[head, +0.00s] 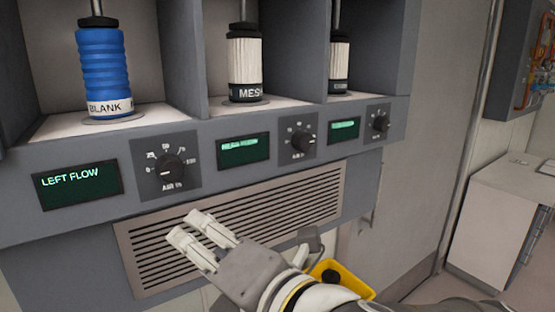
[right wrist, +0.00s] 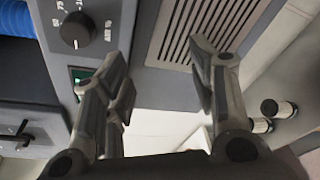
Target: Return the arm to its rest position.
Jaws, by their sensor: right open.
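My right gripper (head: 190,232) is in front of the vent grille below the dial panel in the head view, its arm coming in from the lower right. In the right wrist view its two fingers (right wrist: 158,82) are spread apart with nothing between them. The gripper is open and empty. My left gripper is not in view.
A blue ribbed cylinder (head: 103,68) labelled BLANK and two white ones (head: 244,62) (head: 339,64) stand in the bays. Dials (head: 169,167) and displays (head: 78,186) line the panel above the vent grille (head: 290,212). A yellow bin (head: 350,281) sits behind my arm. A white cabinet (head: 495,225) stands right.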

